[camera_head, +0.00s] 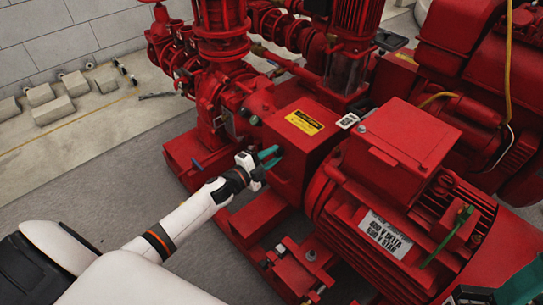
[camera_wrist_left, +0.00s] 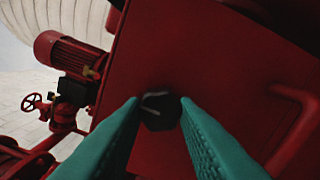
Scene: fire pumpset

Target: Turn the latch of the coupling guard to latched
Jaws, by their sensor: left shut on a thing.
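The coupling guard (camera_head: 290,150) is a red box with a yellow label on top, in the middle of the head view. Its latch is a small dark knob (camera_wrist_left: 160,111) with a pale pointer line, seen on the red face in the left wrist view. The line lies near level in that picture. My left gripper (camera_head: 269,155) has its teal fingers at the guard's near side face, shut on the knob. In the head view the fingers hide the latch. Part of my right gripper (camera_head: 522,287) shows at the bottom right corner, cut off by the frame.
A red motor (camera_head: 390,210) with a white label stands right of the guard. Red pipes and valves (camera_head: 215,75) rise behind it. A bent red handle (camera_wrist_left: 297,118) is on the guard face, right of the knob. Grey floor (camera_head: 110,170) is clear at left.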

